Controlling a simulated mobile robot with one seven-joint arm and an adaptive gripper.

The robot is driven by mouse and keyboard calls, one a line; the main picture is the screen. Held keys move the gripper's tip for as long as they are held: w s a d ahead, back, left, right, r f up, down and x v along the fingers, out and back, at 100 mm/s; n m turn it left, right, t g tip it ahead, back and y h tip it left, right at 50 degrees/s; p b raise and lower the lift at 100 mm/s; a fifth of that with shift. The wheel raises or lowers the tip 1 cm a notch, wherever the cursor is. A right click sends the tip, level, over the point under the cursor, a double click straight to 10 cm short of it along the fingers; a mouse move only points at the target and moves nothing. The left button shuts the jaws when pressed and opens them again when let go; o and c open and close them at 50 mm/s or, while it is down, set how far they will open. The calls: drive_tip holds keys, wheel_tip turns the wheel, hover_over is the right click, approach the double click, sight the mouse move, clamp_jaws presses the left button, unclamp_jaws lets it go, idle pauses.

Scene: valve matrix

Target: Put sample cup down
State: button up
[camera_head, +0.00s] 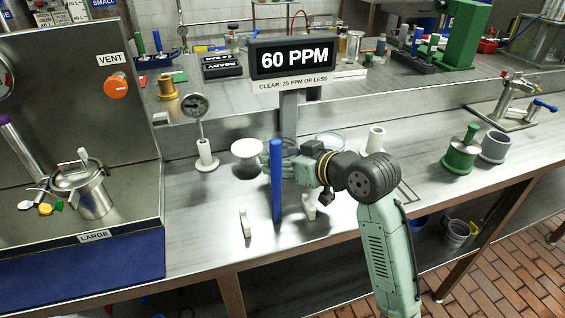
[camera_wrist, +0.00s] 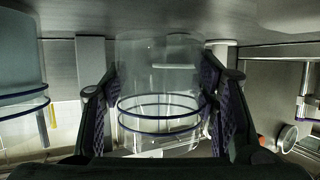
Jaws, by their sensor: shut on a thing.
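The sample cup is a clear cup (camera_wrist: 160,82) with thin blue rings, in the middle of the wrist view. My gripper (camera_wrist: 160,105) has one finger on each side of it and is shut on it. In the head view my gripper (camera_head: 283,167) is low over the steel counter, behind a blue upright bar that hides part of it. The held cup is mostly hidden there. I cannot tell whether the cup touches the counter. A second clear cup with blue rings (camera_wrist: 20,75) stands at the left of the wrist view.
A display reading 60 PPM (camera_head: 293,58) stands behind my gripper. The blue bar (camera_head: 276,185) stands in front. A white round-topped stand (camera_head: 247,148) and a gauge (camera_head: 195,106) are to the left. A green pot (camera_head: 459,158) and grey cup (camera_head: 495,147) are to the right.

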drive_tip(key=shift+f, duration=0.75)
drive_tip(key=shift+f, duration=0.2)
drive_tip(key=o, duration=1.3)
drive_tip(key=shift+r, duration=0.1)
drive_tip(key=shift+r, duration=0.1)
drive_tip(key=shift+s+d+r, duration=0.1)
drive_tip(key=shift+d, duration=0.05)
drive_tip(key=b+v, duration=0.2)
drive_tip(key=v, duration=0.9)
drive_tip(key=shift+s+d+r+b, duration=0.15)
drive_tip(key=shift+s+b, duration=0.1)
drive_tip(key=shift+b, duration=0.15)
